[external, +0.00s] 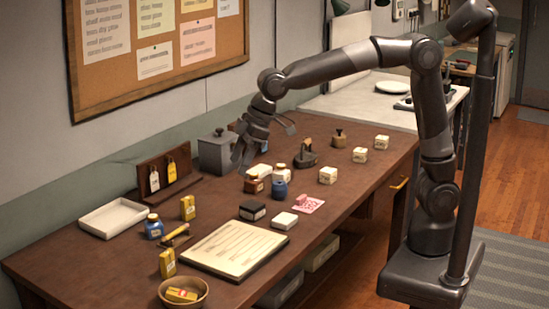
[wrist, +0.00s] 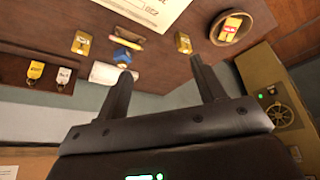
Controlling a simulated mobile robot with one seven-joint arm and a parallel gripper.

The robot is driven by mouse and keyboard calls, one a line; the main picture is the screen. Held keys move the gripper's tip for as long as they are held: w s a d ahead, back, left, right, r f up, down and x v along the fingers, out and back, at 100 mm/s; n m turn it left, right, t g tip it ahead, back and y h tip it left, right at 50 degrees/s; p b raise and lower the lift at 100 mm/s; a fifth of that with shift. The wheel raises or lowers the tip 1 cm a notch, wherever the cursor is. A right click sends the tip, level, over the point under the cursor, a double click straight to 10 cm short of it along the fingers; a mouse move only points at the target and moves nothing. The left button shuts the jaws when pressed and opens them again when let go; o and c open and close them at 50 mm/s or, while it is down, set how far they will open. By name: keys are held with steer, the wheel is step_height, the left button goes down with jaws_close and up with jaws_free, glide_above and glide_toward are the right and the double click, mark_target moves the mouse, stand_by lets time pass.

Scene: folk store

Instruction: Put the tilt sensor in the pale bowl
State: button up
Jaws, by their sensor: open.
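A pale tan bowl (external: 203,297) stands at the near left end of the table, with a yellow packet-like thing (external: 181,295) inside it. The bowl also shows at the top right of the wrist view (wrist: 215,36). I cannot tell for sure which small thing is the tilt sensor. Small yellow boxes stand upright near the bowl (external: 167,263) and farther back (external: 188,207), and a yellow-and-dark long thing (external: 174,237) lies between them. My gripper (external: 241,166) is open and empty, above the back of the table; its two fingers show apart in the wrist view (wrist: 160,66).
A paper board (external: 233,247) lies at the front. Jars, small boxes, a pink card (external: 309,205) and a grey canister (external: 214,152) crowd the middle and back. A tag stand (external: 183,160) is near the wall.

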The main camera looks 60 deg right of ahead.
steer(key=s+d+r+m+t+h, duration=0.1)
steer(key=s+d+m, duration=0.15)
steer(key=d, duration=0.95)
steer(key=s+d+r+m+h, duration=0.1)
steer(key=s+d+r+m, duration=0.15)
steer(key=d, duration=0.95)
steer(key=s+d+f+m, duration=0.2)
steer(key=s+d+f, duration=0.1)
steer(key=s+d, duration=0.3)
steer(key=s+d+f+m+t+h, duration=0.1)
steer(key=s+d+f+m, duration=0.1)
steer(key=s+d, duration=0.5)
steer(key=shift+s+d+f+m, duration=0.15)
steer(key=shift+d+f+m, duration=0.25)
steer(key=shift+d+f, duration=0.4)
